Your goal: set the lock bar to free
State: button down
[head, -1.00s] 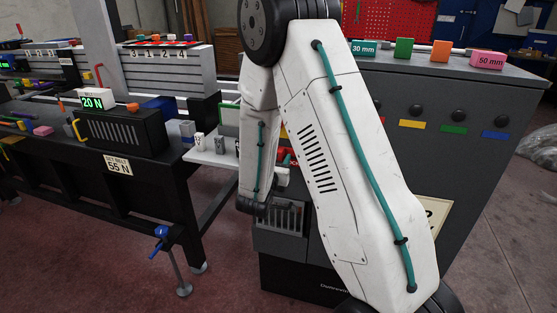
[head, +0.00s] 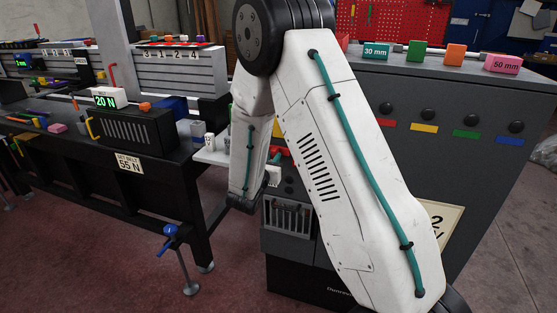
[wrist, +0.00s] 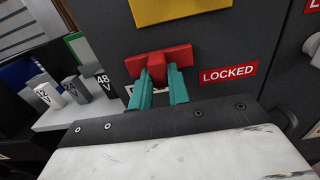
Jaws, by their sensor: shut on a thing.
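The red lock bar (wrist: 160,62) is on the dark cabinet front in the wrist view, lying nearly level and rising slightly to the right. My gripper (wrist: 161,80) has its two teal fingers on either side of the bar's middle part, shut on it. A red LOCKED label (wrist: 228,75) is just right of the bar. A pale label (wrist: 131,92) to the left is mostly hidden behind the fingers, so I cannot read it. In the head view my arm covers most of this area, with a bit of red (head: 279,152) showing beside my wrist.
A light shelf (wrist: 85,115) left of the bar carries several small blocks marked in volts. A yellow plate (wrist: 175,8) is above the bar. A black bench (head: 160,180) stands left, with a blue-handled clamp (head: 171,236) at its leg. Coloured blocks sit on the cabinet top (head: 440,75).

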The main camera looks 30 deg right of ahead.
jog(key=c, duration=1.3)
grip_release()
jog(key=v, duration=0.7)
jog(key=shift+s+a, duration=0.3)
